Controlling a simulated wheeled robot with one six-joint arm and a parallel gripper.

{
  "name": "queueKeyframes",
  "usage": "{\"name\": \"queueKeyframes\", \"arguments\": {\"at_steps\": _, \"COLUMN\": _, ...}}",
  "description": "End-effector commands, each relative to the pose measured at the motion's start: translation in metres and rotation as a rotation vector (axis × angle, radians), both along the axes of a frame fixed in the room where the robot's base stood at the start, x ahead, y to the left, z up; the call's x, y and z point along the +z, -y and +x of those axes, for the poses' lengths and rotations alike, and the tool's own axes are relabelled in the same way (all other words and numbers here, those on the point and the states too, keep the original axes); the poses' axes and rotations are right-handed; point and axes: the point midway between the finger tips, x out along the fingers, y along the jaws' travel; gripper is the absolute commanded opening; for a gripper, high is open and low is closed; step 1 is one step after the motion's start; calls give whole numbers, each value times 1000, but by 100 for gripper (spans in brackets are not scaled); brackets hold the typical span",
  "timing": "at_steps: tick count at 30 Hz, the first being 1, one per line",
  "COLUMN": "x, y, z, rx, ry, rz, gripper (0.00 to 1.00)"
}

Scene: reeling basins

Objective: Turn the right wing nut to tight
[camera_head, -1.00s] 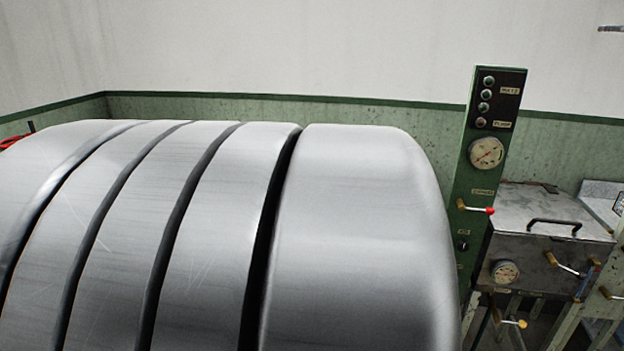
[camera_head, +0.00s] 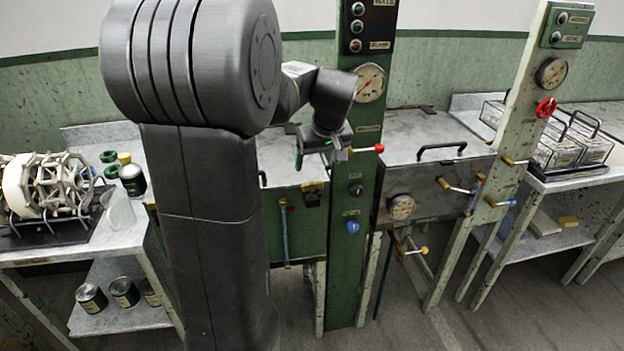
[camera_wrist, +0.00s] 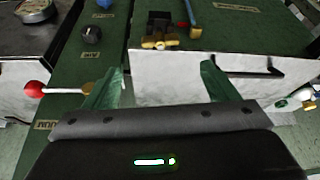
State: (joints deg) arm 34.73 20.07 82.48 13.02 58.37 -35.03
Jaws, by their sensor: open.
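A brass wing nut (camera_head: 312,185) sits with a dark latch at the right end of the green basin's (camera_head: 285,222) front. In the wrist view, where the scene appears upside down, the wing nut (camera_wrist: 160,44) shows beyond the fingertips, beside the black latch. I cannot tell whether it is loose or tight. My gripper (camera_head: 322,150) is above the right end of the green basin, close to the green post. In the wrist view my gripper (camera_wrist: 160,80) has its green fingers wide apart with nothing between them. My arm hides the left part of the basin.
A red-tipped lever (camera_head: 367,149) juts from the green gauge post (camera_head: 355,240) beside my gripper; in the wrist view it nearly meets one finger. A metal basin (camera_head: 420,165) stands right. Wire baskets (camera_head: 575,150) and a reel (camera_head: 45,185) stand farther out. Floor at right front is clear.

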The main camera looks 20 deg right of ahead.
Motion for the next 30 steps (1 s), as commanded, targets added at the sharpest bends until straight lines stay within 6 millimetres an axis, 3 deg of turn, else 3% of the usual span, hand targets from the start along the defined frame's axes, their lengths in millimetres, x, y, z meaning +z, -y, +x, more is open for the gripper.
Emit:
{"name": "queueKeyframes", "arguments": {"at_steps": 6, "x": -46, "y": 0, "z": 18, "rx": 1, "ry": -5, "rz": 3, "gripper": 80}}
{"name": "queueKeyframes", "arguments": {"at_steps": 13, "x": -80, "y": 2, "z": 33, "rx": 0, "ry": -3, "rz": 1, "gripper": 80}}
{"name": "queueKeyframes", "arguments": {"at_steps": 18, "x": -91, "y": 2, "z": 38, "rx": 1, "ry": -2, "rz": 1, "gripper": 80}}
{"name": "queueKeyframes", "arguments": {"at_steps": 27, "x": -94, "y": 3, "z": 39, "rx": 0, "ry": -1, "rz": 0, "gripper": 80}}
{"name": "queueKeyframes", "arguments": {"at_steps": 28, "x": -94, "y": 3, "z": 39, "rx": 0, "ry": -1, "rz": 0, "gripper": 78}}
{"name": "queueKeyframes", "arguments": {"at_steps": 30, "x": -93, "y": 3, "z": 39, "rx": 0, "ry": -1, "rz": 0, "gripper": 64}}
